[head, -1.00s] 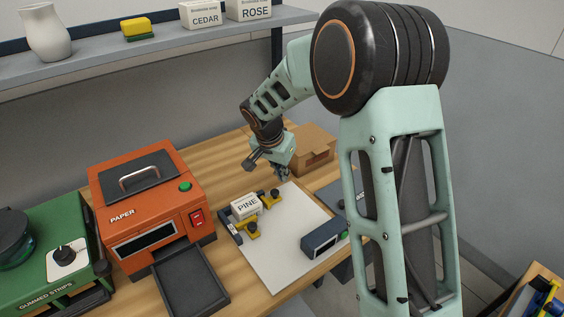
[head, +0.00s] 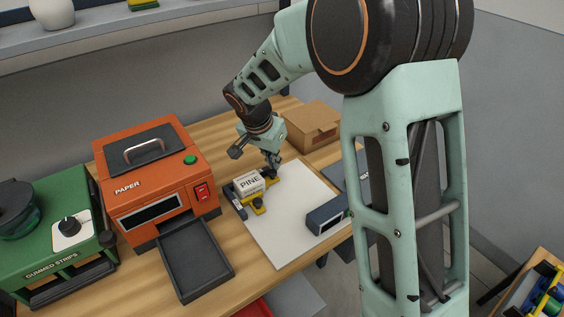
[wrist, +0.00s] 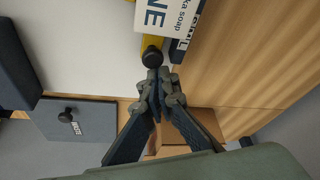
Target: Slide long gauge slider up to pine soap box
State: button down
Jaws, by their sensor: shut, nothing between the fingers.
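The white PINE soap box (head: 248,184) sits on the gauge, at the left edge of the white sheet. The gauge's dark rail (head: 236,205) runs along its left side. A yellow slider with a black knob (head: 258,203) is at the box's front side. Another yellow slider is at its far side, mostly hidden by the box and my gripper (head: 273,164). In the wrist view, the box (wrist: 165,14) is at the top and a black slider knob (wrist: 152,56) lies just ahead of my fingertips (wrist: 159,80). My gripper is shut and empty; contact with the knob is unclear.
An orange PAPER machine (head: 155,180) with a dark tray (head: 195,259) stands left of the gauge. A dark blue block (head: 326,215) lies on the sheet's right part. A cardboard box (head: 312,124) stands behind my gripper. The sheet's middle (head: 288,217) is clear.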

jog(key=shift+s+a, duration=0.35)
jog(key=shift+a, duration=0.05)
